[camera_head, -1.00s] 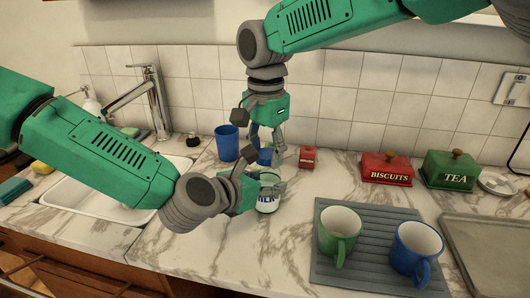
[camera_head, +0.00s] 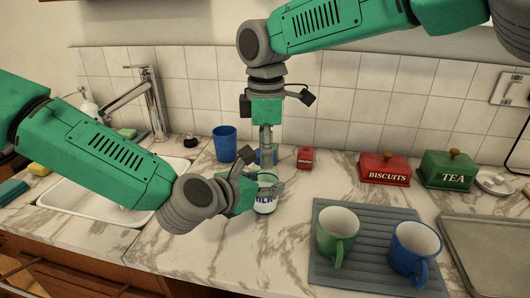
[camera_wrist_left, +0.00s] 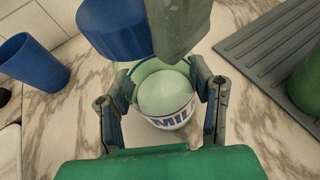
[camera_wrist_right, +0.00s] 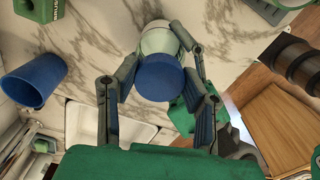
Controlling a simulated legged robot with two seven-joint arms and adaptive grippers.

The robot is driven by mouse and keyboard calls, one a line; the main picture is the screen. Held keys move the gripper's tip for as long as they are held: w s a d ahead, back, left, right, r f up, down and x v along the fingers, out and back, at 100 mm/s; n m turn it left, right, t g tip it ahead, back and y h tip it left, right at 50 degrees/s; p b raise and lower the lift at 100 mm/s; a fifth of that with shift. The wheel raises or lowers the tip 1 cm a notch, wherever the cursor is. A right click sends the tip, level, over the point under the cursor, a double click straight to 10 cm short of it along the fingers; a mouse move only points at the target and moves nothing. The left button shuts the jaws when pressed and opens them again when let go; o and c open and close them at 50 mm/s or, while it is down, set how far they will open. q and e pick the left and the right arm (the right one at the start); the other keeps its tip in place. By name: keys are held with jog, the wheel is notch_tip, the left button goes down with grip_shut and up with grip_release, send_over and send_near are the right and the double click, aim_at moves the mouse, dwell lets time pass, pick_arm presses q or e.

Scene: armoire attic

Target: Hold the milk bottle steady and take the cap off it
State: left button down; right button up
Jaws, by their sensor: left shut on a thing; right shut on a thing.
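The milk bottle (camera_head: 265,204) stands upright on the marble counter, pale with a blue MILK label. My left gripper (camera_head: 266,184) is shut on it, one finger on each side; the left wrist view shows the bottle's round pale top (camera_wrist_left: 165,92) uncovered between the fingers. My right gripper (camera_head: 266,150) points down from above, shut on the blue cap (camera_wrist_right: 160,78). The cap also shows in the left wrist view (camera_wrist_left: 115,28), apart from the bottle's top and off to one side. In the head view the right fingers partly hide the cap.
A blue cup (camera_head: 225,144) stands behind left of the bottle, and a small red box (camera_head: 305,158) behind right. A grey mat (camera_head: 322,272) with a green mug (camera_head: 337,236) and a blue mug (camera_head: 413,254) lies to the right. The sink (camera_head: 95,203) is at left.

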pick_arm(q)
jog(key=shift+s+d+f, duration=0.1)
jog(key=shift+s+d, duration=0.1)
jog(key=shift+s, duration=0.05)
pick_arm(e)
jog(key=n, duration=0.7)
jog(key=shift+w+a+r, duration=0.1)
jog(key=shift+w+a, duration=0.05)
jog(key=n, duration=0.4)
jog(key=shift+n, duration=0.3)
jog(key=n, duration=0.3)
jog(key=shift+a+n, duration=0.1)
jog(key=shift+n, duration=0.3)
jog(key=shift+s+r, duration=0.15)
jog(key=shift+s, duration=0.1)
pick_arm(q)
jog(key=shift+w+a, duration=0.1)
jog(key=shift+w, duration=0.05)
pick_arm(e)
jog(key=shift+r, duration=0.1)
jog(key=shift+r, duration=0.1)
jog(key=shift+r, duration=0.85)
